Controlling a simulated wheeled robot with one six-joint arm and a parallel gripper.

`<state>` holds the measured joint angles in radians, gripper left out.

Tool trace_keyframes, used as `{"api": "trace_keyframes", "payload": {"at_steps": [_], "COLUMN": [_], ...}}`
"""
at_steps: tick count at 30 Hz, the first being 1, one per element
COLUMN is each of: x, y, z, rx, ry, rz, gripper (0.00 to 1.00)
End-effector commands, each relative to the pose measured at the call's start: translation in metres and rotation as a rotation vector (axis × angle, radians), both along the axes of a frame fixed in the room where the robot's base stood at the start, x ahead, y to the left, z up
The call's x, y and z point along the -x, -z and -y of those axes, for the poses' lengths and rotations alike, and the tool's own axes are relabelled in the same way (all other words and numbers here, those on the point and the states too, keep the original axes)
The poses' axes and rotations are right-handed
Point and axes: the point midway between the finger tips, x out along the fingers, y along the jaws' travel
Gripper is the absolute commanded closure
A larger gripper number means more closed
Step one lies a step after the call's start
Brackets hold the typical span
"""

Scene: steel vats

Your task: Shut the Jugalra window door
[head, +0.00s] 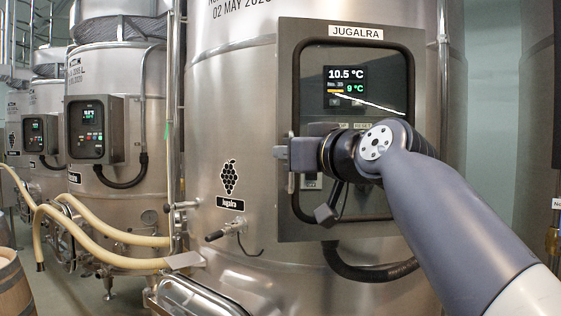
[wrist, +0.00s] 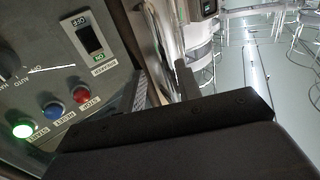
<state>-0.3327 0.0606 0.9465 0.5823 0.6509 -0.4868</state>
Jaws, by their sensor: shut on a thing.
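The Jugalra control box (head: 350,31) is fixed to the front of a large steel vat. Its window door (head: 297,85) has a black rounded frame and clear pane over the panel. The door looks flat against the box or nearly so; I cannot tell whether a small gap is left. My gripper (head: 285,154) is at the door's left edge, shut on the door's handle (head: 291,184), which it mostly hides. In the wrist view my gripper (wrist: 160,88) is dark and large beside the panel, and hides the held part.
The display (head: 345,87) is lit behind the pane. Green (wrist: 23,130), blue (wrist: 53,110) and red (wrist: 81,94) buttons show in the wrist view. A valve handle (head: 224,234) sticks out below left. Hoses (head: 110,235) and other vats stand left.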

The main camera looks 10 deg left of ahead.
Motion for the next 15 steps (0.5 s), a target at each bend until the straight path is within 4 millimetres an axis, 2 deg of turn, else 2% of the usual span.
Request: {"api": "trace_keyframes", "payload": {"at_steps": [1,7,15], "x": [0.006,0.027,0.032], "y": [0.001,0.000,-0.003], "z": [0.010,0.023,0.026], "rx": [0.000,0.002,0.000], "ry": [0.013,0.013,0.011], "rz": [0.010,0.008,0.009], "gripper": [0.81,0.81,0.81]}}
